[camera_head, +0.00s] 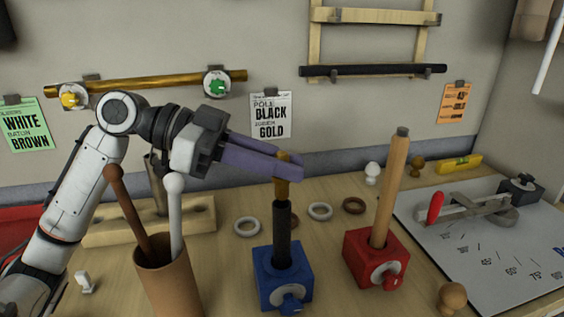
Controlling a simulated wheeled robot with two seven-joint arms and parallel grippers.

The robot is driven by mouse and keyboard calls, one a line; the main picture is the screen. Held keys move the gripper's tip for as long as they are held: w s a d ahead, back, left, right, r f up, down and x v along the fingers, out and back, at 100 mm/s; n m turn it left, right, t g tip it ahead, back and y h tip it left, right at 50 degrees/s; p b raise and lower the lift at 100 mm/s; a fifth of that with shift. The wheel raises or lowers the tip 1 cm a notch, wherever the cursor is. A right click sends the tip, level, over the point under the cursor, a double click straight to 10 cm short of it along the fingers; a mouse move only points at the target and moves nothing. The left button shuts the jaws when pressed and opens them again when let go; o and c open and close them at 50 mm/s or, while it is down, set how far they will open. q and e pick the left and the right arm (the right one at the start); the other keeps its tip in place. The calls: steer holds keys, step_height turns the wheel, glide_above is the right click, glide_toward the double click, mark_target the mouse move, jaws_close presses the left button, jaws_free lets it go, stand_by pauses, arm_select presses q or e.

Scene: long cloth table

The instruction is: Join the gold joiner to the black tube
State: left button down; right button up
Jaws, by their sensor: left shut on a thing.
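The black tube (282,235) stands upright in a blue clamp block (284,272) on the table. The gold joiner (282,189) is upright, directly above the tube's top end. Its lower end meets the tube's top in the picture; I cannot tell whether it is inserted or only touching. My left gripper (287,167), with purple fingers, reaches in from the left and is shut on the gold joiner near its upper end. The fingers hide part of the joiner. My right gripper is not in view.
A red clamp block (361,262) holds a tall wooden rod (391,185) to the right. A brown cup (166,285) with brown and white sticks stands left. Rings lie behind the tube. A grey board (480,255) with a red-handled tool lies at right.

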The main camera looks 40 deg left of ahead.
mark_target(275, 182)
arm_select(q)
steer(key=shift+f+b, duration=1.25)
steer(key=shift+f, duration=0.3)
steer(key=shift+d+f+b, duration=0.15)
steer(key=shift+f+b, duration=0.15)
